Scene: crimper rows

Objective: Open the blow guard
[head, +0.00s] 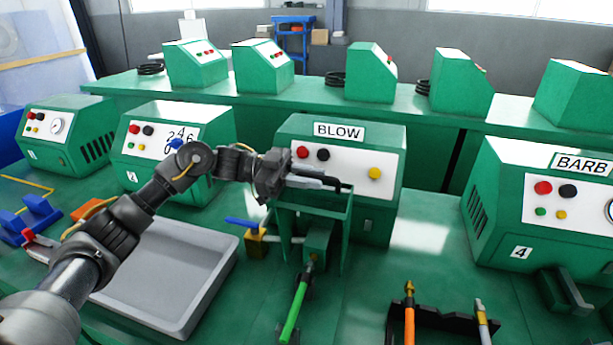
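The green machine labelled BLOW (338,131) stands at the middle of the bench. Its blow guard appears to be the green frame (349,225) on the machine's front, around a green block (318,240). My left gripper (338,184) reaches in from the left to the top of this frame, over the machine's white panel. Its fingers lie at or just above the frame's top edge. Contact, and whether they are closed on anything, cannot be made out. My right gripper is not in view.
A grey tray (222,267) lies under my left arm. A blue-handled valve (255,240) and a green-handled tool (296,310) sit close to the frame. An orange tool (409,318) stands in a black rack at front right. The BARB machine (535,205) is at right.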

